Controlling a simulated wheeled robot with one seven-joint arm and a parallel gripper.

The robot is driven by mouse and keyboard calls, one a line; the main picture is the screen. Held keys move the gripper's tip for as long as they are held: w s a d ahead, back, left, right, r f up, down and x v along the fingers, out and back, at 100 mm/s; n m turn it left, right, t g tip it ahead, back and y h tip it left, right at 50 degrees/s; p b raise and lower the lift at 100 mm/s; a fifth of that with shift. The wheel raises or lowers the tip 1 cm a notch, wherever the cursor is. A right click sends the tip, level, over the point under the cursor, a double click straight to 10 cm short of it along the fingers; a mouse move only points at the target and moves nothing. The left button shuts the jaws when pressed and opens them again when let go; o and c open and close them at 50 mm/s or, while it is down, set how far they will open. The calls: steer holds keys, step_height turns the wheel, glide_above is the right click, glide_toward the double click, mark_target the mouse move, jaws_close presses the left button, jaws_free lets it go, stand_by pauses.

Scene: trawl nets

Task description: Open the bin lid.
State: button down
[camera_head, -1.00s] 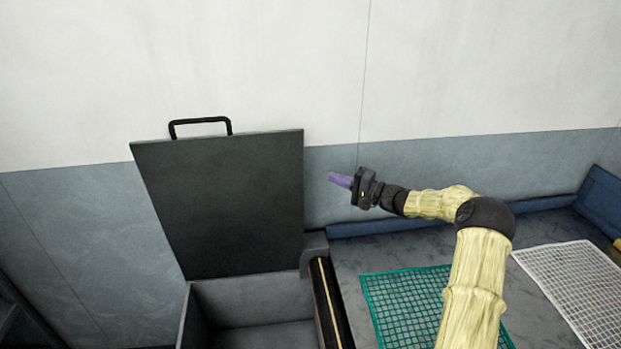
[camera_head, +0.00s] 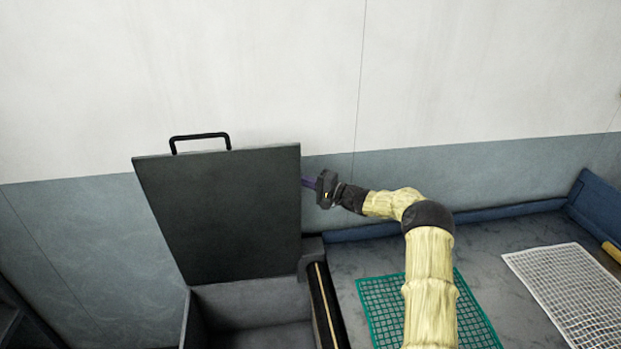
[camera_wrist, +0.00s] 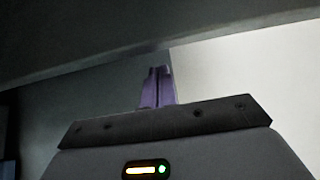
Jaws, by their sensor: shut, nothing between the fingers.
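The bin lid (camera_head: 225,212) is a dark flat panel standing raised, with a black handle (camera_head: 200,137) on its top edge. Below it the grey bin (camera_head: 252,299) is open and its inside shows; no contents can be made out. My gripper (camera_head: 307,182) is at the right edge of the lid, with its purple fingertips partly hidden at or behind that edge. In the wrist view the purple fingers (camera_wrist: 157,87) are together with nothing between them. The dark lid (camera_wrist: 120,50) crosses above them there. Whether they touch it I cannot tell.
Right of the bin is a grey worktop (camera_head: 350,265) with a blue raised rim. A green net (camera_head: 383,305) and a white net (camera_head: 568,285) lie on it, with a yellow item (camera_head: 612,251) at the far right. The wall (camera_head: 450,70) stands close behind.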

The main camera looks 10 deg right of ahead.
steer(key=s+p, duration=0.2)
steer(key=s, duration=0.1)
steer(key=shift+s+d, duration=0.15)
steer(key=shift+s, duration=0.15)
steer(key=shift+f, duration=0.15)
